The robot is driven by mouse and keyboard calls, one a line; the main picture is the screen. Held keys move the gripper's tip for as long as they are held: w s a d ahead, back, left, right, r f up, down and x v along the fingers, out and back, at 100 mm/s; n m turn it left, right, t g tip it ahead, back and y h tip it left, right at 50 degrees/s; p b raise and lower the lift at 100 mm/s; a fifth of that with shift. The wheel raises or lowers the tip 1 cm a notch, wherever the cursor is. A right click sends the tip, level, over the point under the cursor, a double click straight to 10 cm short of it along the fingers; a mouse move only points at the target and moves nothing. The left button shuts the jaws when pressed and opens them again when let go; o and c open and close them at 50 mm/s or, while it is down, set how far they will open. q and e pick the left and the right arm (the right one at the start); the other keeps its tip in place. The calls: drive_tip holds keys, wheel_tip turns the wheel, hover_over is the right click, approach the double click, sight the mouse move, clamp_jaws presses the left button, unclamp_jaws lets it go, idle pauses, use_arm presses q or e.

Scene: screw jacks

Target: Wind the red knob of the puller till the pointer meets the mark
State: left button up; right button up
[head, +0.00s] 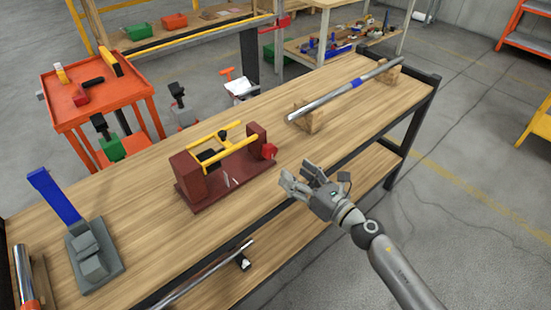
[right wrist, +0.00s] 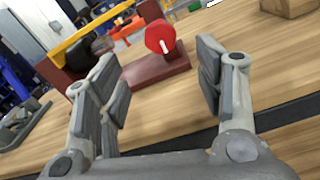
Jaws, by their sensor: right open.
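The puller (head: 215,168) is a dark red frame with yellow rods and a black part between its end blocks, standing on the wooden workbench (head: 145,222). Its red knob (head: 269,151) is on the right end block. In the right wrist view the red knob (right wrist: 160,37) shows a white stripe and lies ahead, between the lines of the two fingers. My right gripper (head: 298,180) is open and empty, to the right of and nearer than the knob, apart from it. It also shows in the right wrist view (right wrist: 163,100). The pointer and the mark cannot be made out. My left gripper is not in view.
A steel bar (head: 340,92) rests on wooden blocks at the back right of the bench. A grey device with a blue lever (head: 55,197) stands at left. Another bar (head: 205,275) lies low in front. An orange cart (head: 85,95) stands behind.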

sight(272, 154)
drive_tip(key=x, duration=0.8)
drive_tip(key=shift+w+a, duration=0.1)
drive_tip(key=shift+w, duration=0.05)
drive_tip(key=shift+w+a, duration=0.25)
drive_tip(key=shift+w, duration=0.05)
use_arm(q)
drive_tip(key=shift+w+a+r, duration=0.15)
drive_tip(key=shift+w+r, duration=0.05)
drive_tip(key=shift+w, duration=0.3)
use_arm(e)
drive_tip(key=c, duration=1)
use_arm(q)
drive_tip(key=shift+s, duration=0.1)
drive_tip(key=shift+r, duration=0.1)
